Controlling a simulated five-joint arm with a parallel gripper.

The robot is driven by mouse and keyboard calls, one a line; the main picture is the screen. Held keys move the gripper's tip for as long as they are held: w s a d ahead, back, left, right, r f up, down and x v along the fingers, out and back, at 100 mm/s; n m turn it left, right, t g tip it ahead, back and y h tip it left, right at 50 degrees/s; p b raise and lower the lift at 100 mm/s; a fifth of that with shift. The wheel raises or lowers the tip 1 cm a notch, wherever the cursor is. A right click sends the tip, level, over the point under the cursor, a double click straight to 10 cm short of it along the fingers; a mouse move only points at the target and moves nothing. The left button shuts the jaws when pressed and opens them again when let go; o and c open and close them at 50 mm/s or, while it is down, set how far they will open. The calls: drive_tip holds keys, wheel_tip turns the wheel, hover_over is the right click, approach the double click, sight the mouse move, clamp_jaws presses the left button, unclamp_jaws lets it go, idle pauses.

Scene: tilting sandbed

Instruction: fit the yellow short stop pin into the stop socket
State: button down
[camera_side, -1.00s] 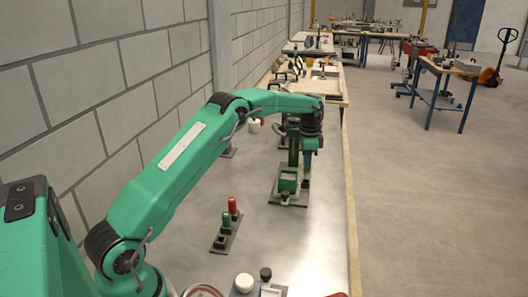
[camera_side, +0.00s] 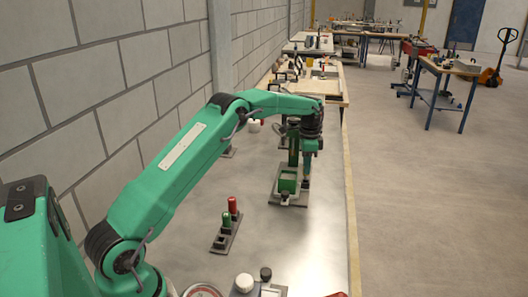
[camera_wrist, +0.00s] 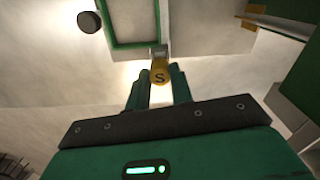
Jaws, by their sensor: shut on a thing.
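The yellow short stop pin (camera_wrist: 160,72), marked S on its top, is between the fingertips of my gripper (camera_wrist: 158,84) in the wrist view. My gripper is shut on it. Just beyond the pin is a small grey block (camera_wrist: 158,50) at the edge of the green-framed sandbed (camera_wrist: 135,45); it looks like the stop socket. The pin's lower end is hidden, so I cannot tell whether it is in the socket. In the side view my gripper (camera_side: 307,182) points down at the right side of the green sandbed fixture (camera_side: 287,186).
A dark rack (camera_side: 226,238) with a green pin (camera_side: 226,219) and a red pin (camera_side: 232,205) stands nearer on the bench. A white round knob (camera_side: 244,283) and other small parts lie at the front. The bench between rack and fixture is clear.

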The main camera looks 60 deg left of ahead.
drive_tip(key=shift+f, duration=1.35)
drive_tip(key=c, duration=1.1)
unclamp_jaws()
drive_tip(key=shift+c, duration=0.2)
drive_tip(key=shift+r, duration=3.85)
